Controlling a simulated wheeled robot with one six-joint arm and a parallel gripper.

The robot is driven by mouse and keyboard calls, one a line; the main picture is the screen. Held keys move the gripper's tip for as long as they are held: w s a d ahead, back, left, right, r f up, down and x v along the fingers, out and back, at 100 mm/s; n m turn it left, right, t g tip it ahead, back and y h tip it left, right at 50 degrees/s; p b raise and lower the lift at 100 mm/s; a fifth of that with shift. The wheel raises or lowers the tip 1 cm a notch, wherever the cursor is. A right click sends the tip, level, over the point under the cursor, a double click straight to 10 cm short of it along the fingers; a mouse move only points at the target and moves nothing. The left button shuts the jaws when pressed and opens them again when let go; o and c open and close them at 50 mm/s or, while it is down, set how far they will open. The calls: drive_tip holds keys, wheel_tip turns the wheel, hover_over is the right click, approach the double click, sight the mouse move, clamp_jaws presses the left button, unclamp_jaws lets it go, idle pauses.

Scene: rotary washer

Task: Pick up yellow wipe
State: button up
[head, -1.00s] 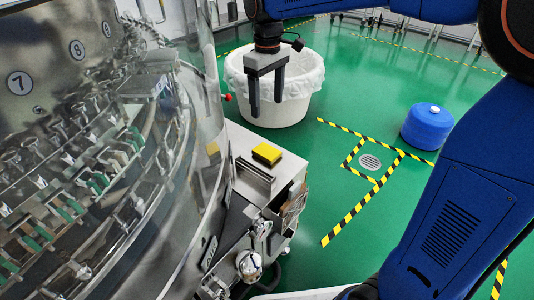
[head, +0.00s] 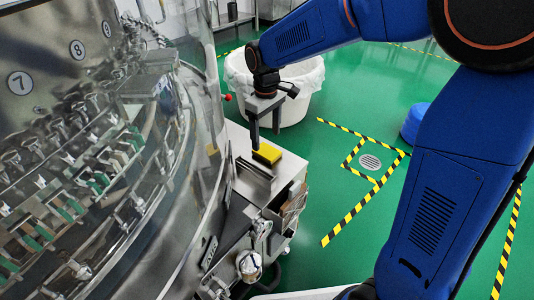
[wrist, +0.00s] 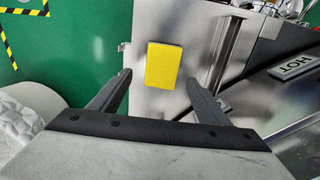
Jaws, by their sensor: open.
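The yellow wipe (head: 267,153) is a small yellow block lying on the flat metal ledge (head: 292,166) beside the round washer. In the wrist view the yellow wipe (wrist: 163,65) lies ahead of and between my two open fingers, a little beyond their tips. My gripper (head: 266,141) points down over the ledge at the wipe, with one finger in front of its left end in the head view. My gripper (wrist: 158,78) is empty in the wrist view. I cannot tell the exact height of the fingertips above the ledge.
The washer's glass and metal drum (head: 120,170) rises close to the left of the ledge. A white lined bin (head: 305,85) stands behind it. A metal bracket (head: 254,172) stands at the ledge's left side. Green floor with striped tape (head: 350,215) is open to the right.

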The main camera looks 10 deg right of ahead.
sight(267, 151)
drive_tip(key=shift+s+d+f, duration=0.1)
drive_tip(key=shift+s+f, duration=0.05)
drive_tip(key=shift+f, duration=1.15)
drive_tip(key=shift+s+f, duration=0.15)
drive_tip(key=shift+f, duration=1.1)
drive_tip(key=c, duration=1.1)
